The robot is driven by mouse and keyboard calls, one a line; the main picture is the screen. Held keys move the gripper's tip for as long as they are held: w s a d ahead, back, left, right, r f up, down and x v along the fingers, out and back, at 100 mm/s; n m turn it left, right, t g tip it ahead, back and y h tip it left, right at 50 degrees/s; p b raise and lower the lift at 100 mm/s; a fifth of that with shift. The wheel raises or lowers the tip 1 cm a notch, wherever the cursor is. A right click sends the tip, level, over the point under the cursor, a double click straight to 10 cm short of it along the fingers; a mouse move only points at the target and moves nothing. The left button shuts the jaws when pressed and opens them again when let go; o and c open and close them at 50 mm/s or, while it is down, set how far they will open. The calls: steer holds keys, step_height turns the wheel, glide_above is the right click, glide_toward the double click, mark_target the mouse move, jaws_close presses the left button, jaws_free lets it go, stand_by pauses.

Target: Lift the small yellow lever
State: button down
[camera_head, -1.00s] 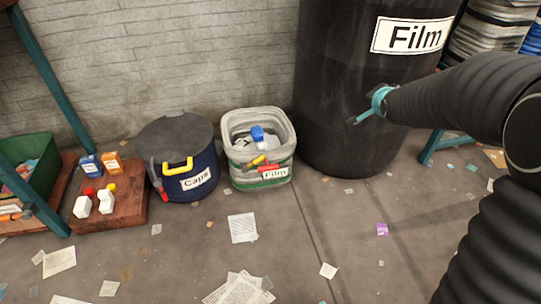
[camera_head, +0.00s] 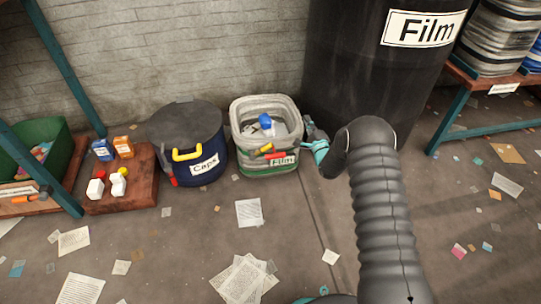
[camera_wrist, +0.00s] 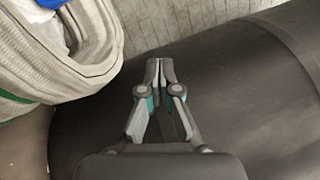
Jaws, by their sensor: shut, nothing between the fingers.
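A small yellow lever (camera_head: 264,148) sits on the front of the grey Film bin (camera_head: 293,112), near its rim and just above a red piece (camera_head: 275,155). A larger yellow handle (camera_head: 187,155) is on the blue Caps bin (camera_head: 203,178) to the left. My gripper (camera_head: 308,122) is right beside the Film bin's right side, in front of the black barrel; whether it touches the bin I cannot tell. In the wrist view its fingers (camera_wrist: 159,62) are shut and empty. The bin's folded grey rim (camera_wrist: 92,68) is to their left; the lever is out of that view.
The big black Film barrel (camera_head: 350,75) stands close behind my gripper. A wooden board (camera_head: 130,190) with small boxes and bottles lies left of the Caps bin. Papers (camera_head: 240,280) litter the open floor in front. A teal-legged rack (camera_head: 450,120) is at the right.

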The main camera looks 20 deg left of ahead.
steer(key=s+a+f+m+y, duration=0.2)
steer(key=s+a+f+y, duration=0.15)
steer(key=s+f, duration=0.6)
steer(key=m+g+y+p, duration=0.1)
steer(key=m+y, duration=0.1)
steer(key=y, duration=0.1)
glide_toward(262, 150)
steer(key=d+f, duration=0.3)
steer(key=shift+w+d, duration=0.1)
steer(key=shift+d, duration=0.1)
steer(key=shift+w+r, duration=0.1)
steer(key=x, duration=0.9)
steer(key=shift+w+a+r, duration=0.15)
steer(key=shift+w+a, duration=0.05)
steer(key=shift+a, duration=0.15)
